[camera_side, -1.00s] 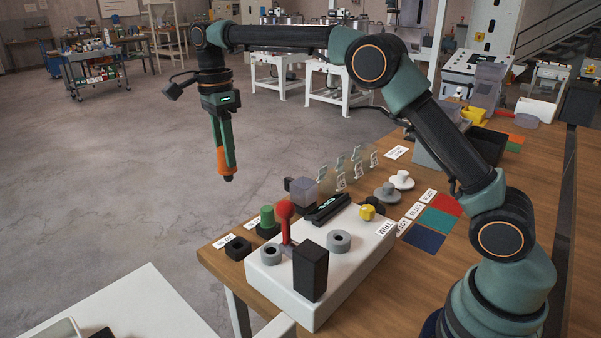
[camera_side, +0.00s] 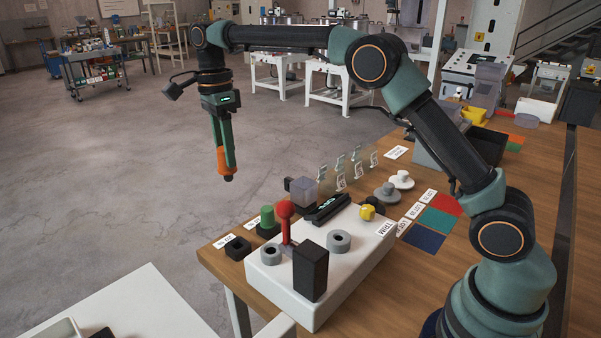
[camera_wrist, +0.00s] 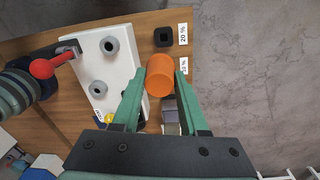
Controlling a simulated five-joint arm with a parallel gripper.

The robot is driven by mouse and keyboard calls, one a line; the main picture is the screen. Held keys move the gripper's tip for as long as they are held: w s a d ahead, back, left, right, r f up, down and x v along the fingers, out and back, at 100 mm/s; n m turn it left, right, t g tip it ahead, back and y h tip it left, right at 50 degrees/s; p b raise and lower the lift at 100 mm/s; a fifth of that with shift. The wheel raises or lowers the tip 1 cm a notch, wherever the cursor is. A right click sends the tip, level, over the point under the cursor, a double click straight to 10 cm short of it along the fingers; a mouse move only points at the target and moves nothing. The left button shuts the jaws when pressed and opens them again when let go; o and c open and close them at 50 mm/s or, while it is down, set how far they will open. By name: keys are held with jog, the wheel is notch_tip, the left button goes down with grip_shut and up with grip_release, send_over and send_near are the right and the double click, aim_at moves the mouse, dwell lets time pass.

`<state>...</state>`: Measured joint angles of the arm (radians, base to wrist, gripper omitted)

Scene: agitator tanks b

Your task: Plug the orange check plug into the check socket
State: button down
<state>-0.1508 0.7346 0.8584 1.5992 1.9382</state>
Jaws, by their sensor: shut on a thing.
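My gripper (camera_side: 225,165) is shut on the orange check plug (camera_side: 221,160), which hangs nearly upright with its dark tip down, high above the floor beyond the bench's left end. In the wrist view the orange plug (camera_wrist: 160,75) sits between the green fingers. A black square socket (camera_side: 237,248) stands empty on the bench's near left corner; it also shows in the wrist view (camera_wrist: 164,36), next to a "20 %" label. A green plug (camera_side: 267,217) stands in a second black socket behind it. I cannot tell for sure which socket is the check socket.
The white panel (camera_side: 318,285) carries two grey rings (camera_side: 339,241), a red-knobbed lever (camera_side: 284,211) and a black block (camera_side: 310,271). A translucent box (camera_side: 304,191) and clear hooks (camera_side: 341,175) stand behind it. The air around the plug is free.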

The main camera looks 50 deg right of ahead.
dwell(0.4)
jog(key=shift+s+a, duration=0.1)
jog(key=shift+s, duration=0.25)
jog(key=s+f, duration=0.3)
jog(key=s, duration=0.9)
jog(key=shift+s+a+f, duration=0.15)
jog(key=shift+a+f, duration=0.05)
jog(key=shift+a, duration=0.25)
jog(key=shift+f, duration=2.9)
jog(key=shift+f, duration=0.55)
jog(key=shift+f, duration=0.35)
jog(key=shift+f, duration=0.65)
